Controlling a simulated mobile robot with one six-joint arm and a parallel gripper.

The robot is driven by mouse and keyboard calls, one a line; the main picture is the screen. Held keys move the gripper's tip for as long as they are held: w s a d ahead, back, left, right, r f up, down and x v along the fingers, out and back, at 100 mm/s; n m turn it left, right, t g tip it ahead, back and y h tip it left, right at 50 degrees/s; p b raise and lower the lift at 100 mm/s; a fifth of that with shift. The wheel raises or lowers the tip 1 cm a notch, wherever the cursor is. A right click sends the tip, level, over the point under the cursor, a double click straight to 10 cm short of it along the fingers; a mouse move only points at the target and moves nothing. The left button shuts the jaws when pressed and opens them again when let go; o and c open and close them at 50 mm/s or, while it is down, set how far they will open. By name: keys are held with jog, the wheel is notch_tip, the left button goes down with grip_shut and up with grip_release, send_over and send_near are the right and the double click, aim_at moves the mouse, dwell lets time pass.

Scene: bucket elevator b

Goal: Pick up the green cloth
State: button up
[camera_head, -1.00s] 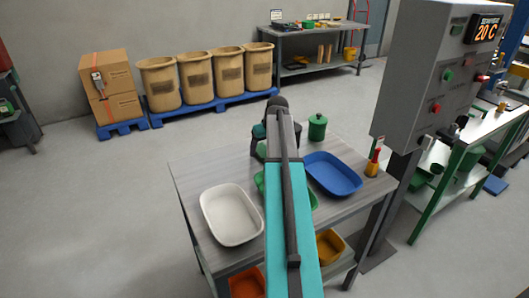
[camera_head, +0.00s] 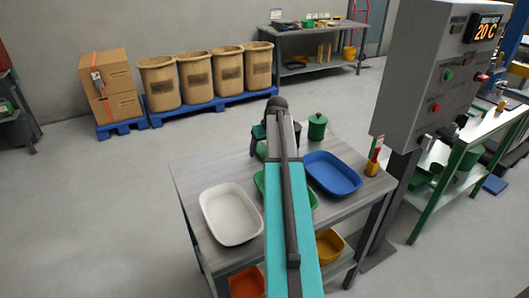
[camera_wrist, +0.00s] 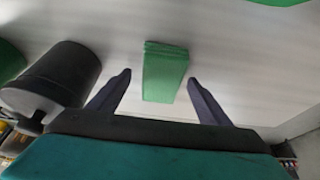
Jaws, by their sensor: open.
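The green cloth (camera_wrist: 165,72) shows in the wrist view as a folded, layered rectangle on the pale grey tabletop (camera_wrist: 225,55). My gripper (camera_wrist: 158,82) is open, with one dark finger on each side of the cloth and a visible gap to both. The cloth lies between and slightly beyond the fingertips in the picture. How high the fingers are above the table is hard to tell. In the head view my arm hides the gripper and most of what is under it, so I cannot make out the cloth there.
On the table stand a white tray (camera_head: 231,239), a blue tray (camera_head: 333,192), a partly hidden green tray (camera_head: 259,185) and a lidded green pot (camera_head: 317,128). A dark cylinder (camera_wrist: 52,75) is close left of my gripper. A control box (camera_head: 425,95) rises at right.

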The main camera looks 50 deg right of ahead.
aim_at(264, 150)
dwell(0.4)
jog(key=c, duration=1.1)
jog(key=shift+c, duration=0.2)
notch_tip(264, 150, up, 10)
jog(key=b, duration=0.1)
jog(key=shift+r, duration=0.2)
